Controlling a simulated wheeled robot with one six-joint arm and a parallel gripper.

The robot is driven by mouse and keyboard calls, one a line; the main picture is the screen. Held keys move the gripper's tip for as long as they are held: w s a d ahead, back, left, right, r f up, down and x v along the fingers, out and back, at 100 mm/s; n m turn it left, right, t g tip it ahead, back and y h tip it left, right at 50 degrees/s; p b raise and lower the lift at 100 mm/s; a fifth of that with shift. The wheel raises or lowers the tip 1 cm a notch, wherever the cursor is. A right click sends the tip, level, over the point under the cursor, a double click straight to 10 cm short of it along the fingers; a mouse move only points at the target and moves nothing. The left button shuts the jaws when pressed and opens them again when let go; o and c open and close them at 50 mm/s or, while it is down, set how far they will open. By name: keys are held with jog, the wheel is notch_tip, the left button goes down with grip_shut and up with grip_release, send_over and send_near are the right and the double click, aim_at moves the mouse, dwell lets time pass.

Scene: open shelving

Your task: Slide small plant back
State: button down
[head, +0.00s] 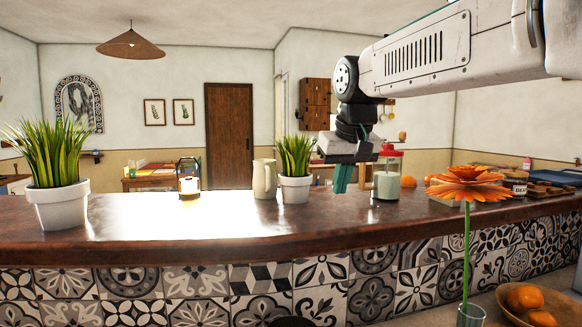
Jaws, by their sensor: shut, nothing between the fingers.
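The small plant (295,188), green grassy leaves in a white pot, stands upright on the brown counter (180,238) near the middle. A larger plant (58,207) of the same kind stands at the left. My gripper (342,187) points down just right of the small plant, above the counter, with its green fingers closed together and empty. A gap shows between the fingers and the small pot. Whether they are at the same depth is hard to tell.
A beige pitcher (264,178) stands against the small pot's left side in the picture. A red-lidded jar (387,176) is right behind my gripper's right side. An orange flower (468,185) rises in front of the counter. The counter between the large plant and pitcher is mostly clear, with a small lantern (189,186).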

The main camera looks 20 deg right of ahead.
jog(key=w+r+t, duration=0.1)
jog(key=w+r, duration=0.1)
jog(key=w, duration=0.7)
jog(key=w+a+r+t, duration=0.1)
jog(key=w+r, duration=0.1)
jog(key=w, duration=0.7)
jog(key=w+a+r+t, duration=0.1)
jog(key=w+r, duration=0.1)
jog(key=w, duration=0.8)
jog(key=shift+w+a+r, duration=0.1)
jog(key=shift+a, duration=0.1)
jog(key=shift+w+f, duration=0.3)
jog(key=shift+w, duration=0.35)
jog(key=x, duration=0.9)
jog(key=shift+r, duration=0.1)
jog(key=shift+s, duration=1.95)
